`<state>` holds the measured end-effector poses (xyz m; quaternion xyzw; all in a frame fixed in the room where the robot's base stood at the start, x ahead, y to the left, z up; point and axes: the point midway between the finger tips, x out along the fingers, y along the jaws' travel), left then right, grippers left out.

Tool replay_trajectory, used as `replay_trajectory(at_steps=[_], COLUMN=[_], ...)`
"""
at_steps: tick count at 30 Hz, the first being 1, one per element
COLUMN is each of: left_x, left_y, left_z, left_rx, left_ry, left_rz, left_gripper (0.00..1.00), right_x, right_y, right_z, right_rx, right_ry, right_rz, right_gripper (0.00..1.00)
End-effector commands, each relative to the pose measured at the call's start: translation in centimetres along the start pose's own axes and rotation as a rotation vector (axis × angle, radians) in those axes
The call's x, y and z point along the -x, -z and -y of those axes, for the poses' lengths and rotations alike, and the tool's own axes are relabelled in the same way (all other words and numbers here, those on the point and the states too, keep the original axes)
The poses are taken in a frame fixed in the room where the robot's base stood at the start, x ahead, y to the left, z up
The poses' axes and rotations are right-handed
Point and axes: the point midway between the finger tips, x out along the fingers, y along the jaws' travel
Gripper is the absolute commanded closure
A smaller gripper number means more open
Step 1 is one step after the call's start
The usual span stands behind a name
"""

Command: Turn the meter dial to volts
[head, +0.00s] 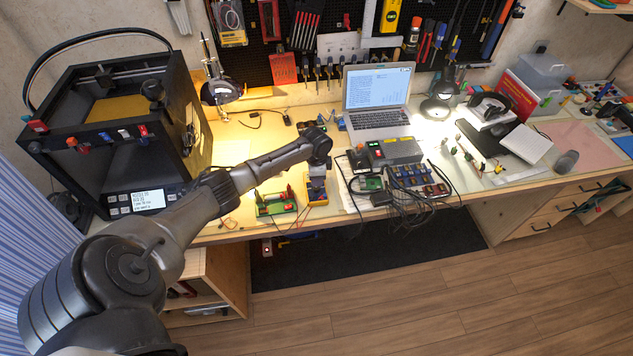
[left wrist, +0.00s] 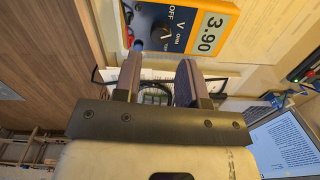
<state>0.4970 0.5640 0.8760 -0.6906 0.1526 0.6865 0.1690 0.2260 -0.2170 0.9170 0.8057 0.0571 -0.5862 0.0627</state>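The meter (left wrist: 228,15) has a yellow-orange case and a dark face, and shows at the top of the left wrist view. Its display (left wrist: 209,33) reads 3.90. OFF, V and OHM are printed on its face (left wrist: 170,28); I cannot tell which mark the dial points to. In the head view the yellow meter (head: 318,202) is on the bench, partly covered by my left gripper (head: 317,184). In the left wrist view my left gripper (left wrist: 159,66) has its dark fingers apart with nothing held between them. My right gripper is not in view.
A green board (head: 275,204) stands left of the meter. A power unit (head: 392,151) and tangled black cables (head: 405,200) lie to its right. A laptop (head: 378,90) is behind. A 3D printer (head: 110,120) stands at the left.

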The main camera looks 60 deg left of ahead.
Motion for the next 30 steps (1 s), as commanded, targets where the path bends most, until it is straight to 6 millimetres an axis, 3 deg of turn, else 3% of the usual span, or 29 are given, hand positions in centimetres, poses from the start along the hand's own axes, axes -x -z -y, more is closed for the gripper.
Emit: replay_trajectory(at_steps=[6, 12, 18, 30], left_x=[4.3, 6.8, 7.8, 8.0], left_y=[0.0, 0.0, 0.0, 0.0], left_z=[0.1, 0.1, 0.0, 0.0], left_rx=[-0.001, 0.000, 0.001, 0.000], left_ry=[0.003, 0.001, 0.001, 0.000], left_rz=[-0.001, 0.000, 0.000, 0.000], left_gripper=[0.62, 0.62, 0.62, 0.62], right_x=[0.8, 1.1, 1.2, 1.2], right_y=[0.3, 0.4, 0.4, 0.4], right_z=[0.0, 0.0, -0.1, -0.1], right_rx=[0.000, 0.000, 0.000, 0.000], right_ry=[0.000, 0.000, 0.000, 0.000], right_rz=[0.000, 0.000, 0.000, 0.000], right_gripper=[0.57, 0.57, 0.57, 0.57])
